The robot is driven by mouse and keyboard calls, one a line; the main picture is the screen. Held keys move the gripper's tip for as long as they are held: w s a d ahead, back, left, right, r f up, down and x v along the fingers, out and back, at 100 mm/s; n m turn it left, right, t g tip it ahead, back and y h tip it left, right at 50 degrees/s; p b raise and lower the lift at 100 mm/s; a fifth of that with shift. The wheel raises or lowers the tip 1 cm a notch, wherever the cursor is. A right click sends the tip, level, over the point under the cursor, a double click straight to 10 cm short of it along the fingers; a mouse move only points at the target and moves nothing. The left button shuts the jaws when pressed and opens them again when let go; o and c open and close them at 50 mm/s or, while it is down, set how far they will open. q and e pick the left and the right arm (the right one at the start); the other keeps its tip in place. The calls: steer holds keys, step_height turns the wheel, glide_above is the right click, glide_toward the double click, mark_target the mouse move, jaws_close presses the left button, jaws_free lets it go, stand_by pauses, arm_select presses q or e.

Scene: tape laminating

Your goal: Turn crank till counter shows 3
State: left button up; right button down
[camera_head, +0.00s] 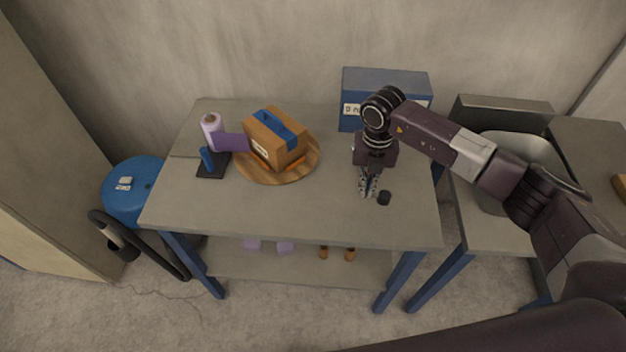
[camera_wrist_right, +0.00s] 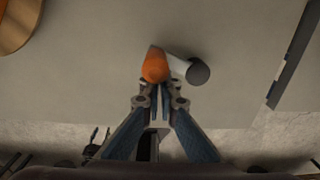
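The crank shows in the right wrist view as an orange knob (camera_wrist_right: 155,66), a pale arm (camera_wrist_right: 180,65) and a dark round end (camera_wrist_right: 198,72). In the head view a small dark round part (camera_head: 384,198) stands near the table's front right. My right gripper (camera_head: 368,192) points down just left of it. In the wrist view its fingers (camera_wrist_right: 163,88) are close together, with their tips right at the orange knob; contact is unclear. A blue box (camera_head: 388,80) at the back right has a pale panel, partly hidden by my arm; its marks are too small to read. My left gripper is out of view.
The grey table (camera_head: 330,215) is clear in the middle. A brown box with a blue strap (camera_head: 275,138) sits on a round wooden plate (camera_head: 248,174). A purple roll (camera_head: 211,130) and a dark stand (camera_head: 212,170) are left. A grey bin (camera_head: 520,150) stands right.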

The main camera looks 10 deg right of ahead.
mark_target(363, 213)
steer(key=shift+s+a+r, duration=0.1)
steer(key=shift+s+r, duration=0.05)
steer(key=shift+s, duration=0.2)
steer(key=shift+w+a, duration=0.1)
steer(key=shift+w, duration=0.05)
steer(key=shift+s+a+p, duration=0.2)
steer(key=shift+s+p, duration=0.55)
steer(key=shift+s, duration=0.1)
steer(key=shift+s+a+p, duration=0.15)
steer(key=shift+s+p, duration=0.15)
steer(key=shift+s, duration=0.4)
